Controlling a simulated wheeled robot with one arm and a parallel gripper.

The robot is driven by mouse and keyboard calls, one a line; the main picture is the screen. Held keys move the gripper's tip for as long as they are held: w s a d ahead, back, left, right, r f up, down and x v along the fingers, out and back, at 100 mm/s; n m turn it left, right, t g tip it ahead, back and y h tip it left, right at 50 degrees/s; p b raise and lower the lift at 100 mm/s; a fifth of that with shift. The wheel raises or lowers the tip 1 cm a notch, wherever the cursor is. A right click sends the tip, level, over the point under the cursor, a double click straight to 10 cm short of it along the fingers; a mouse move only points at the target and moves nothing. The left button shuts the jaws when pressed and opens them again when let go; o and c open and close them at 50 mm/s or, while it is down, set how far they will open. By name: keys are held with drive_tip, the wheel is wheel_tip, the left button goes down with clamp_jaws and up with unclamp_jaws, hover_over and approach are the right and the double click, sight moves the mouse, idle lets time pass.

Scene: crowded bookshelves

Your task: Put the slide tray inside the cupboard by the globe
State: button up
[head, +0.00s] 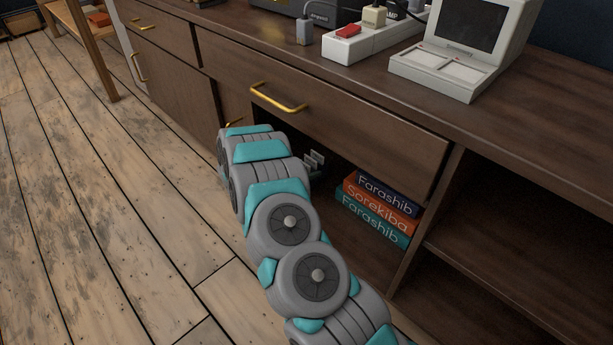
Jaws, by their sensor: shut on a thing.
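My arm reaches up from the bottom of the head view to the open compartment of the dark wooden cupboard (373,262), below a drawer. Its far links bend at the compartment's left side and hide part of the opening. My gripper's fingertips are hidden behind my arm, so their hold does not show. A small dark object with pale upright fins (314,160) shows inside the compartment, just right of my arm. It may be the slide tray, but it is too small and covered to be sure. No globe shows in this view.
A stack of books (376,209) lies in the compartment's right part. A brass handle (279,99) sits on the drawer above. A power strip (374,38) and an old computer (463,45) stand on top. An open shelf (520,215) at right looks empty. The wooden floor at left is clear.

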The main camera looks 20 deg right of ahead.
wheel_tip(320, 180, down, 3)
drive_tip(key=shift+s+f, duration=0.1)
drive_tip(key=o, duration=1.4)
drive_tip(key=shift+c, duration=0.2)
drive_tip(key=v, duration=1.2)
drive_tip(key=shift+p, duration=0.35)
